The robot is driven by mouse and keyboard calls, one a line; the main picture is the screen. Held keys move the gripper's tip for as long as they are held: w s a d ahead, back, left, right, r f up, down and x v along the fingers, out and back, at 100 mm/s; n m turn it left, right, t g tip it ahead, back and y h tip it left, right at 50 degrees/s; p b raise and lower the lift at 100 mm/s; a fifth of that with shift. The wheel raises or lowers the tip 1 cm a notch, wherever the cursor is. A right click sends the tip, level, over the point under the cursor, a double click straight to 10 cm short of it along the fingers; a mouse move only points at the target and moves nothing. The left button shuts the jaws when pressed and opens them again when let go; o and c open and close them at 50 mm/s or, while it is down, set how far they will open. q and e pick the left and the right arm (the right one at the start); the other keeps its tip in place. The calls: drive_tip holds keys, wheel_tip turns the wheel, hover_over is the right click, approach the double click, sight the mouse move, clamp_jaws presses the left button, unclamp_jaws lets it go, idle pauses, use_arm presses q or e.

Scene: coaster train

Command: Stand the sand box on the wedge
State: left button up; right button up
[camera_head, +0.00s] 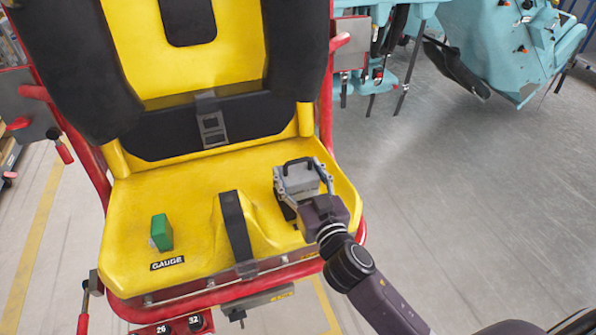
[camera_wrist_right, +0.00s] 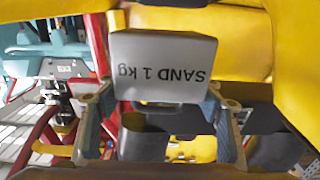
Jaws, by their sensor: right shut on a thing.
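The sand box (camera_head: 299,179) is a small light-grey box with a black handle on top, over the right half of the yellow seat. In the right wrist view the sand box (camera_wrist_right: 163,66) shows upside-down "SAND 1 kg" lettering. My right gripper (camera_head: 304,187) is shut on it, a finger on each side. I cannot tell whether the box touches anything below. A dark piece (camera_head: 286,211) shows just below the box; I cannot tell whether it is the wedge. A green block (camera_head: 161,232) stands at the seat's left front. My left gripper is not in view.
The yellow seat (camera_head: 190,200) has a raised middle with a black strap (camera_head: 236,228) and a "GAUGE" label (camera_head: 167,263) at front left. Red tubes (camera_head: 90,170) frame it. A turquoise machine (camera_head: 500,40) stands behind right. Grey floor (camera_head: 460,170) is open at right.

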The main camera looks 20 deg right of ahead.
drive_tip(key=shift+f+b, duration=1.3)
idle(1.2)
drive_tip(key=o, duration=2.2)
drive_tip(key=shift+c, duration=0.2)
drive_tip(key=shift+f, duration=0.4)
drive_tip(key=s, duration=1.2)
drive_tip(key=shift+d+r, duration=0.25)
drive_tip(key=shift+r, duration=0.05)
drive_tip(key=shift+s+f, duration=0.1)
